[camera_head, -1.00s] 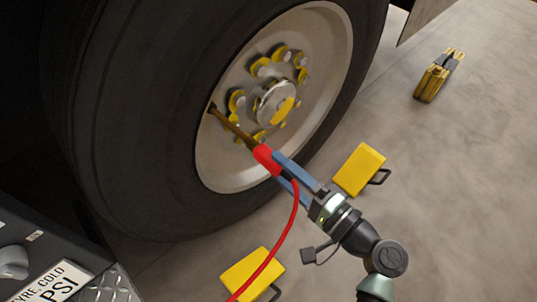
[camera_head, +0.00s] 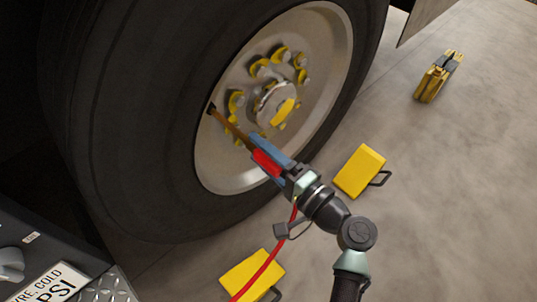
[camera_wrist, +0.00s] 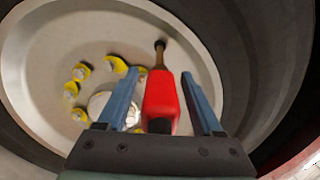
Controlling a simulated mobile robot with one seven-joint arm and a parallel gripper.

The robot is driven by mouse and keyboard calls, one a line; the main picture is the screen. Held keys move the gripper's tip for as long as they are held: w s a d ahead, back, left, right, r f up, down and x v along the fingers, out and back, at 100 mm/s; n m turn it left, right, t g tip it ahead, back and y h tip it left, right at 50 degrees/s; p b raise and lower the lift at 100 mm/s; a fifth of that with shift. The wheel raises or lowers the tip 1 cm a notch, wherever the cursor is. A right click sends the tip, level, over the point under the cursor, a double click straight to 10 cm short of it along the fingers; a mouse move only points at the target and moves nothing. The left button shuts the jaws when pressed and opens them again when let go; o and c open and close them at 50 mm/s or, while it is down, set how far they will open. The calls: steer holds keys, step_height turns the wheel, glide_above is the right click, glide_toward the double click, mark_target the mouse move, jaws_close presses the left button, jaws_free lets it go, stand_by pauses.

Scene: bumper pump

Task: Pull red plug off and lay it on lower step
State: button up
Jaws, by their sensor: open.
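The red plug (camera_head: 266,162) sits on the end of the brass valve stem (camera_head: 229,127) that comes out of the wheel rim. A red hose (camera_head: 262,268) trails down from it. My gripper (camera_head: 268,158) is open, with its blue fingers on either side of the plug. In the wrist view the red plug (camera_wrist: 161,100) lies between the fingers, close to the left one and with a clear gap to the right one. The stem (camera_wrist: 160,52) runs from its far end to the rim. The lower step (camera_head: 112,288) shows only as a strip of tread plate at the bottom left.
The large tyre (camera_head: 130,110) stands close to my gripper. Yellow wheel-nut pointers (camera_head: 237,100) ring the hub. Yellow chocks (camera_head: 360,170) (camera_head: 252,274) lie on the floor, and another yellow item (camera_head: 438,78) lies farther back. A panel with a pressure label (camera_head: 55,284) is at the lower left.

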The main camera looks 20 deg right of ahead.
mark_target(283, 172)
stand_by(0.8)
jaws_close()
stand_by(1.2)
steer(key=shift+p+v, duration=0.45)
steer(key=shift+v, duration=2.6)
steer(key=shift+r, duration=0.1)
